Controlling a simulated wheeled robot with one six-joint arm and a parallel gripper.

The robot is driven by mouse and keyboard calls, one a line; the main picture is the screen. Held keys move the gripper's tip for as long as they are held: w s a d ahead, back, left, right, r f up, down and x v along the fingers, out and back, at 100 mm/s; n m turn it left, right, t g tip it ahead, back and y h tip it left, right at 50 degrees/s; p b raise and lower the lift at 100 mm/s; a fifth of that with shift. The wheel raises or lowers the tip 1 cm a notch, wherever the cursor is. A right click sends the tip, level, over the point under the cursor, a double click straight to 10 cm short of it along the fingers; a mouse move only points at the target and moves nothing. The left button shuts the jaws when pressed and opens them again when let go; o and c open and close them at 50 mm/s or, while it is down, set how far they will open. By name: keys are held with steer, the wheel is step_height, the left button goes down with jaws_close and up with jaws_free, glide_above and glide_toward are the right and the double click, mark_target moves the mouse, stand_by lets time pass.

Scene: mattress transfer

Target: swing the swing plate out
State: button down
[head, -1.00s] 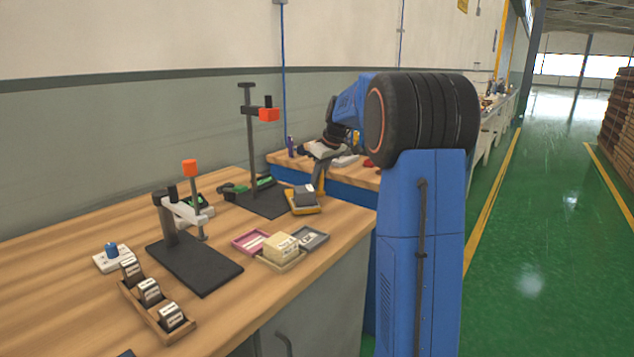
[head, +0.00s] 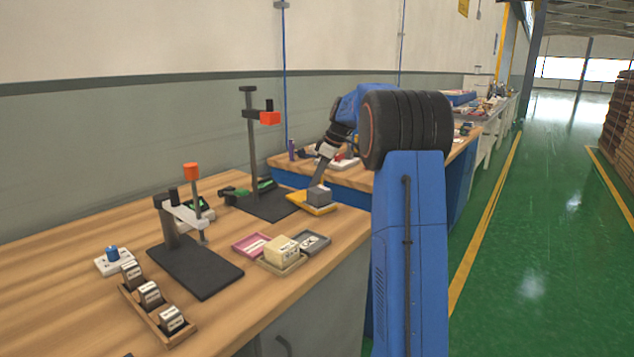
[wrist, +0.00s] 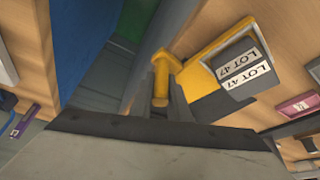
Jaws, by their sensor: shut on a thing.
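The yellow swing plate (head: 322,210) lies low at the right of the black base plate (head: 262,206) of the rear stand, near the bench's right edge. A grey block (head: 319,195) rests on it; two "LOT 47" labels show on this block in the wrist view (wrist: 238,73). My gripper (wrist: 162,95) is shut on the plate's yellow handle (wrist: 159,78), with a finger on each side of it. In the head view my gripper (head: 316,185) reaches down behind the block, and its fingertips are hidden there.
A post with an orange block (head: 269,118) rises at the rear stand. In front are a pink tray (head: 250,244), a tan box (head: 281,248) and a grey tray (head: 312,242). A second bench stands behind.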

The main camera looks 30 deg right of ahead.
steer(key=shift+w+n, duration=0.15)
steer(key=shift+n, duration=0.15)
stand_by(0.4)
steer(key=c, duration=1.7)
jaws_free()
steer(key=shift+r, duration=0.1)
steer(key=v, duration=1.7)
steer(key=shift+d, duration=0.2)
